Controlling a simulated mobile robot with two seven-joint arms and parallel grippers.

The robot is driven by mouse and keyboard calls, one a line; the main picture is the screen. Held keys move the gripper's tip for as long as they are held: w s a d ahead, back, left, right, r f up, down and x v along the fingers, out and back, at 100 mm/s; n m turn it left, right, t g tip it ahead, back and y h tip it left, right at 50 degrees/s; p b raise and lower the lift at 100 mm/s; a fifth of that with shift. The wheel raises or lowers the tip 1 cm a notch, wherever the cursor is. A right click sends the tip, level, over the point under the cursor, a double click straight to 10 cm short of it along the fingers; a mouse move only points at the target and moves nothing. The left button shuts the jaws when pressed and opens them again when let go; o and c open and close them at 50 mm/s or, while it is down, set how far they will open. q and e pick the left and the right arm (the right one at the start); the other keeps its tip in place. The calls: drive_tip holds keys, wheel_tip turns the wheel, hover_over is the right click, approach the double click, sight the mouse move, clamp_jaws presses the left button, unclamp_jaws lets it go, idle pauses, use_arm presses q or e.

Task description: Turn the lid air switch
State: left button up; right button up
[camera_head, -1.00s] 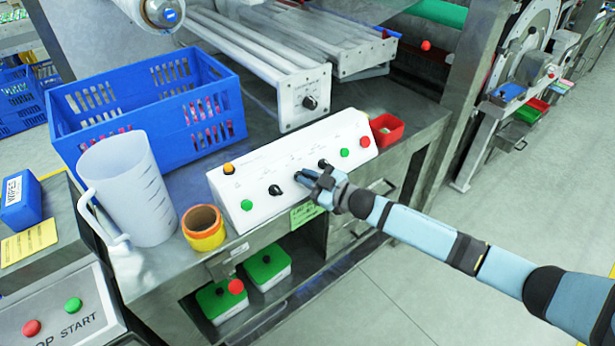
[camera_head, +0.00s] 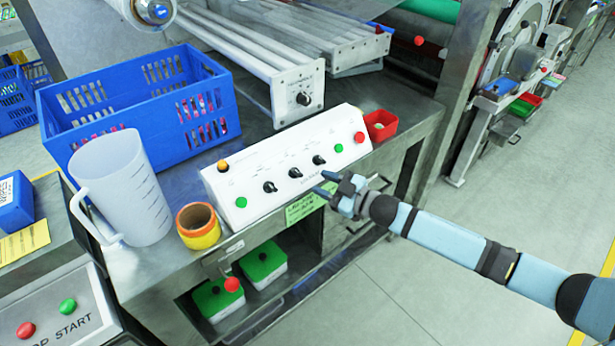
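The white sloped control panel (camera_head: 262,178) stands on the metal bench and carries three black knobs in a row: a left knob (camera_head: 270,187), a middle knob (camera_head: 295,173) and a right knob (camera_head: 319,160). Their labels are too small to read, so I cannot tell which is the lid air switch. My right gripper (camera_head: 321,182) is in front of the panel's lower edge, to the right of the middle knob. Its two fingers are apart with nothing between them, and it appears clear of the knobs. My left gripper is out of view.
An orange button (camera_head: 222,166), green buttons (camera_head: 241,202) and a red button (camera_head: 359,138) share the panel. A tape roll (camera_head: 199,227), clear jug (camera_head: 128,190) and blue crate (camera_head: 185,142) stand left. A red bin (camera_head: 380,126) stands right. The floor at right is clear.

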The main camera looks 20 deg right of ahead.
drive_tip(key=v, duration=0.7)
drive_tip(key=shift+s, duration=0.1)
drive_tip(key=s+a+f+m+g+h, duration=0.2)
drive_tip(key=s+a+f+m+h, duration=0.25)
drive_tip(key=s+f, duration=0.55)
drive_tip(key=s+a+f+m+g+h, duration=0.1)
drive_tip(key=s+a+f+m+h, duration=0.4)
drive_tip(key=s, duration=0.8)
wheel_tip(320, 180, up, 10)
drive_tip(key=y+p, duration=0.1)
drive_tip(key=p, duration=1)
drive_tip(key=shift+s+d+r+p, duration=0.2)
drive_tip(key=shift+d+p, duration=0.15)
drive_tip(key=shift+d, duration=0.1)
